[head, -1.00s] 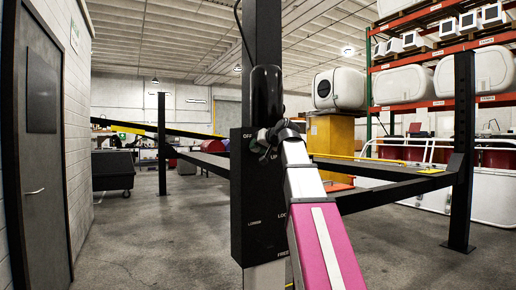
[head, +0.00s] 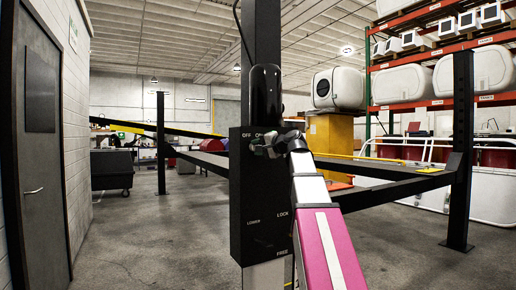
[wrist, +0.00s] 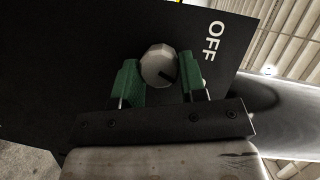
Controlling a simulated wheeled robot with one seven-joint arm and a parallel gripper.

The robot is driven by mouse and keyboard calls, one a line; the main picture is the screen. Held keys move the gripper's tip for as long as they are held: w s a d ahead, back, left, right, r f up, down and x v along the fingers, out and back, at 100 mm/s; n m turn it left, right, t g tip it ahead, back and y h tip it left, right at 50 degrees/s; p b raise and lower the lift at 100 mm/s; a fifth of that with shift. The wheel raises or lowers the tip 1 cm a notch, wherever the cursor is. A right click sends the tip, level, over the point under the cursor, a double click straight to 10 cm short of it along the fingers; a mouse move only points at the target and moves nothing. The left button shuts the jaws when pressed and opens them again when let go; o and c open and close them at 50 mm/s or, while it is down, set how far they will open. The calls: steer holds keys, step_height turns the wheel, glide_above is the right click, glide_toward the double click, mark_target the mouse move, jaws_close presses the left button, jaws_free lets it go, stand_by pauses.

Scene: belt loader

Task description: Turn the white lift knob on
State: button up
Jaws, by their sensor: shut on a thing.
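The white lift knob (wrist: 158,63) is a small pale round knob with a dark mark on its face. It sits on the black control box (head: 247,195), near the OFF label in the wrist view. My gripper (head: 266,143) is at the upper part of the box, below the OFF and ON labels. In the wrist view its green finger pads stand on either side of the knob and are shut on it. In the head view my gripper hides the knob.
The box is fixed to a black lift post (head: 262,40), with LOWER, LOCK and FREE labels lower down. A black cylinder (head: 266,92) stands above it. Dark lift runways (head: 392,190) run behind to another post (head: 461,150). Open floor lies to the left.

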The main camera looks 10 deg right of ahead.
steer(key=shift+m, duration=0.5)
steer(key=o, duration=0.9)
steer(key=v, duration=1.1)
steer(key=shift+f, duration=0.3)
